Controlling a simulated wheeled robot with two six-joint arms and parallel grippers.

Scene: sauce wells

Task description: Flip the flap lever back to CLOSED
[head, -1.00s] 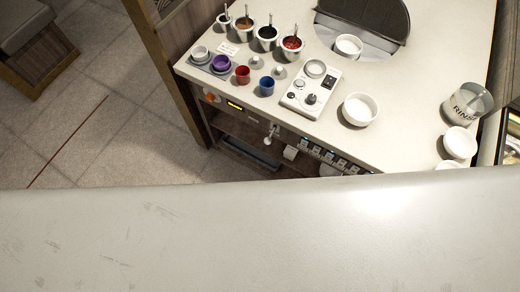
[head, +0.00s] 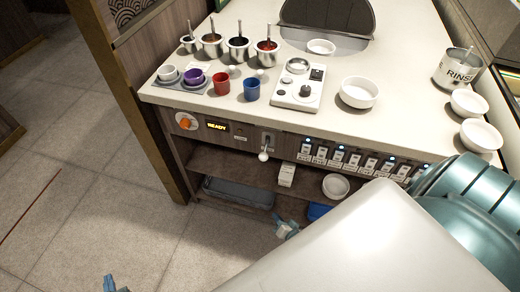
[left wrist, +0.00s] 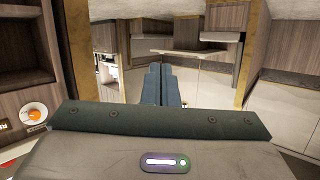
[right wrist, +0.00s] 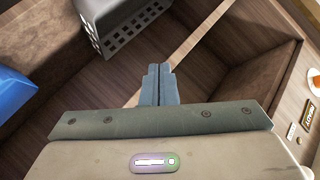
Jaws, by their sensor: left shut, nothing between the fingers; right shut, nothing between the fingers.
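The flap lever (head: 263,155) is on the counter's front panel in the head view, right of the READY display (head: 217,127). The plate's lettering is too small to read. My right gripper (head: 284,228) is shut and empty, below the lever and apart from it, near the lower shelf. It also shows shut in the right wrist view (right wrist: 160,84). My left gripper (head: 113,284) is at the bottom left edge of the head view, far from the lever. In the left wrist view (left wrist: 163,86) it is shut and empty.
An orange knob (head: 185,123) sits left of the display, and a row of switches (head: 350,159) runs right of the lever. Shelves below hold a grey basket (head: 238,192) and a white bowl (head: 335,186). Cups, sauce pots and bowls stand on the counter (head: 410,122).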

